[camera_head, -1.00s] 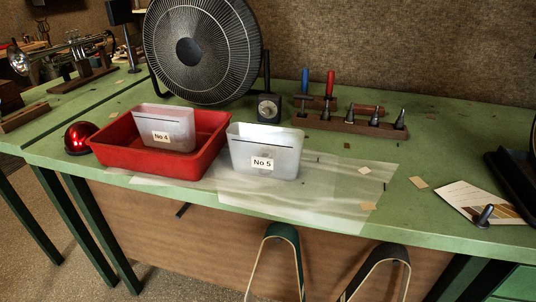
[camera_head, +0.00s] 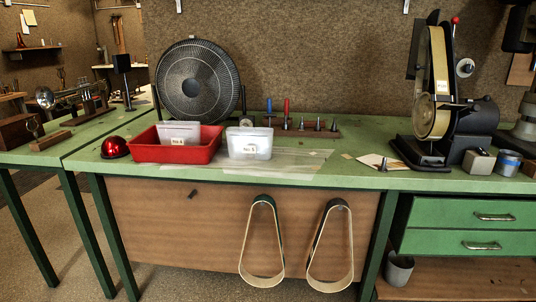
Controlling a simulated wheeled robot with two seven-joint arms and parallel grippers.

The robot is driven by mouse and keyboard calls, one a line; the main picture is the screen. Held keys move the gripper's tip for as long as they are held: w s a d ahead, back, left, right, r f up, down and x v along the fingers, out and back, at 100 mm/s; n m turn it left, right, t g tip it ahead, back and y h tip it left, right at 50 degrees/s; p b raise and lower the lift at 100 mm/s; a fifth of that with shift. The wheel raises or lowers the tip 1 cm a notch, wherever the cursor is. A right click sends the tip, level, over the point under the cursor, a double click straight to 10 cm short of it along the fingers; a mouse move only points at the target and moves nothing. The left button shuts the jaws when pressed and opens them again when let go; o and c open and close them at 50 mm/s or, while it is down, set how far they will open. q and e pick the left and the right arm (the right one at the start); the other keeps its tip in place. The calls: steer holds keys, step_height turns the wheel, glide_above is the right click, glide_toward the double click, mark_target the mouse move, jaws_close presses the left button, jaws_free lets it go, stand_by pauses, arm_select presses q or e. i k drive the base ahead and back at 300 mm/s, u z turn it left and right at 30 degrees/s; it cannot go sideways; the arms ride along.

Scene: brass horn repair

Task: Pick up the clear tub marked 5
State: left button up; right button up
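The clear tub marked No 5 (camera_head: 249,143) stands upright on the green bench, just right of the red tray (camera_head: 147,152). It is whitish and see-through, with a label on its front. A similar tub marked No 4 (camera_head: 179,133) sits inside the red tray. Neither of my grippers shows in the head view.
A black fan (camera_head: 198,82) stands behind the tubs. A rack of tools (camera_head: 305,131) is behind and right of tub 5. A red dome (camera_head: 114,147) is left of the tray. A belt sander (camera_head: 440,100) stands at right. Two belts hang below the bench's front edge.

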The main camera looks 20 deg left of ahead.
mark_target(243, 142)
steer(key=u, duration=0.95)
steer(key=i, duration=0.85)
steer(key=u, duration=0.7)
